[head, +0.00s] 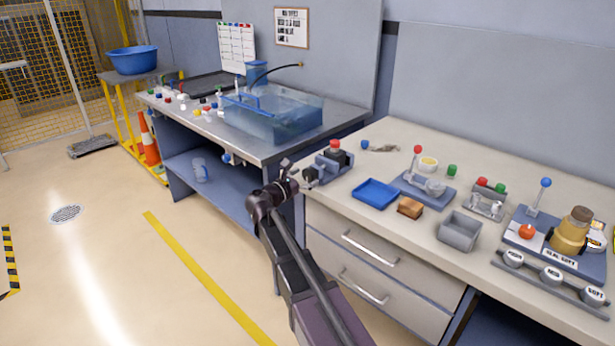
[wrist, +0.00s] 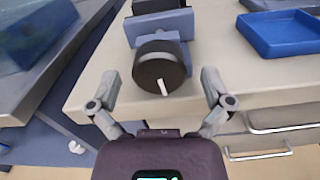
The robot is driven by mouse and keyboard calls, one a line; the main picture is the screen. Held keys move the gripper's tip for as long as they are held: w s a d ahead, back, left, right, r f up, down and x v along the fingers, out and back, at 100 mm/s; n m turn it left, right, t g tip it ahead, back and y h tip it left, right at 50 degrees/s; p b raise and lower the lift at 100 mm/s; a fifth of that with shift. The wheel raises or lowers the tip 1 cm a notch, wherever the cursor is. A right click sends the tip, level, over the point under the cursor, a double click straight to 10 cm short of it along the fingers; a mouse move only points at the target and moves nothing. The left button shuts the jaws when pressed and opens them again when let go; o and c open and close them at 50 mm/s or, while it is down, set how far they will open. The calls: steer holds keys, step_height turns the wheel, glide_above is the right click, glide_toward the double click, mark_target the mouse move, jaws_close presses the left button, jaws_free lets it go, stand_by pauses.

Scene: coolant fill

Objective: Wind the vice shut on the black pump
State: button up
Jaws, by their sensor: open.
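The vice (head: 325,172) sits at the left front corner of the right-hand bench in the head view. The black pump (head: 339,155), with a red top, stands at its jaws; I cannot tell whether the jaws touch it. In the wrist view, the vice (wrist: 163,27) shows its blue-grey jaw, and its dark round handwheel (wrist: 159,69) with a white mark faces me, the mark pointing down and slightly right. My gripper (wrist: 160,78) is open, with one finger on each side of the wheel and gaps between. In the head view, my gripper (head: 290,171) is just left of the vice.
A blue tray (head: 375,193) lies right of the vice, with a lever fixture (head: 424,188) and a grey bin (head: 460,232) farther right. The left bench (head: 195,125) holds a clear water tank (head: 272,117). Drawer handles (head: 371,248) project below the right bench.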

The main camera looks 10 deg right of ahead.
steer(key=v, duration=1.1)
steer(key=s+d+f+m+g+y, duration=0.55)
steer(key=s+d+f+m, duration=0.25)
steer(key=d+f+m, duration=0.25)
steer(key=s+f+m+g+y, duration=0.3)
steer(key=s+f+m+y, duration=0.15)
steer(key=s+m, duration=0.25)
steer(key=s+f+m+g+y, duration=0.2)
steer(key=s+f+m+y, duration=0.25)
steer(key=s+m, duration=0.2)
step_height(320, 180, up, 19)
steer(key=p, duration=1.7)
steer(key=shift+p, duration=0.4)
